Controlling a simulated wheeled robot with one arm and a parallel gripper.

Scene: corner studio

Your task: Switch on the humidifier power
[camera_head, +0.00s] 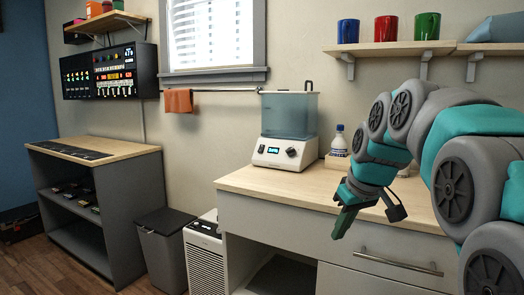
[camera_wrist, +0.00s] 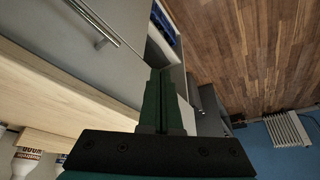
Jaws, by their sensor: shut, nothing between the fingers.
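The likely humidifier (camera_head: 288,128) stands on the wooden counter, a white base under a translucent blue-grey tank. Its base front has a small lit display (camera_head: 268,149) and a dark knob (camera_head: 291,152). A white floor unit (camera_head: 204,250) with a grille and a dark top panel stands left of the counter; I cannot tell whether it is a humidifier too. My gripper (camera_head: 342,222) is shut and empty, pointing down in front of the counter's drawer, right of and lower than the countertop device, apart from both devices. The wrist view shows its closed green fingers (camera_wrist: 161,92), but neither device clearly.
The drawer handle (camera_head: 398,262) sticks out below the counter edge (camera_head: 240,183). A white bottle (camera_head: 339,139) stands right of the countertop device. A grey bin (camera_head: 165,250) stands left of the floor unit. A shelf (camera_head: 385,48) with cups hangs above my arm.

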